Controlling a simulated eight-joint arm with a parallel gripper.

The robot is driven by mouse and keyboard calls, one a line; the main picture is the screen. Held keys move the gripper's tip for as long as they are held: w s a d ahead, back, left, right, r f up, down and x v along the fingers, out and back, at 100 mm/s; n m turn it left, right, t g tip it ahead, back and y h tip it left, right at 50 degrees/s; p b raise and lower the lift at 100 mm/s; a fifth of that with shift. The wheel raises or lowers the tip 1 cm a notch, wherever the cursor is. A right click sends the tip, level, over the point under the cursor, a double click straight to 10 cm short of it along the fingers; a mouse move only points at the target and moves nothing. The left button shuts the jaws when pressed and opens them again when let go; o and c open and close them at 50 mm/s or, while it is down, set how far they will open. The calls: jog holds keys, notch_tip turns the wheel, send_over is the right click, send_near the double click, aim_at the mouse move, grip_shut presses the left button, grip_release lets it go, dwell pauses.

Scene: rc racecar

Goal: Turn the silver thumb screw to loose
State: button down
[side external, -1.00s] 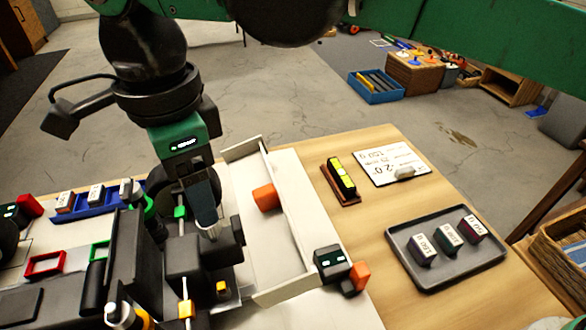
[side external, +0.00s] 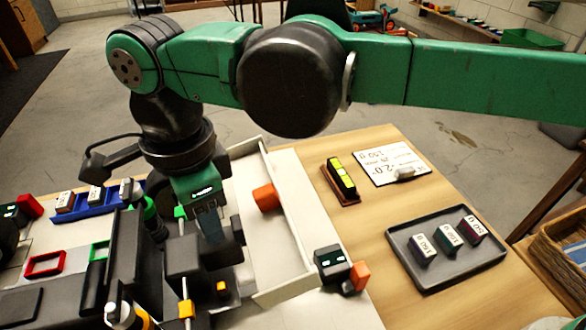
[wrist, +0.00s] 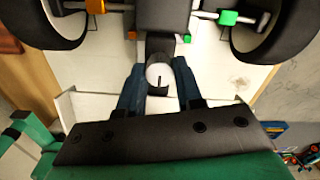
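The silver thumb screw (wrist: 158,75) shows in the wrist view as a pale round disc with a dark mark, at the dark mount of the racecar rig. My gripper (wrist: 159,86) has its two blue fingers on either side of the disc. They stand apart, with a narrow dark gap visible at the right finger. In the side view my gripper (side external: 212,236) points down at the dark racecar body (side external: 183,262), and the screw is hidden there behind the fingers and body.
An orange block (side external: 265,197) lies in a white-walled lane. To the right are a yellow-and-black block on a brown stand (side external: 341,176), a note card (side external: 392,162) and a grey tray (side external: 463,272) with weights. Racecar wheels (wrist: 285,25) flank the screw.

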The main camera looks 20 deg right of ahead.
jog(key=shift+n, duration=1.6)
jog(key=c, duration=0.6)
grip_release()
jog(key=shift+r, duration=0.1)
jog(key=shift+r, duration=2.75)
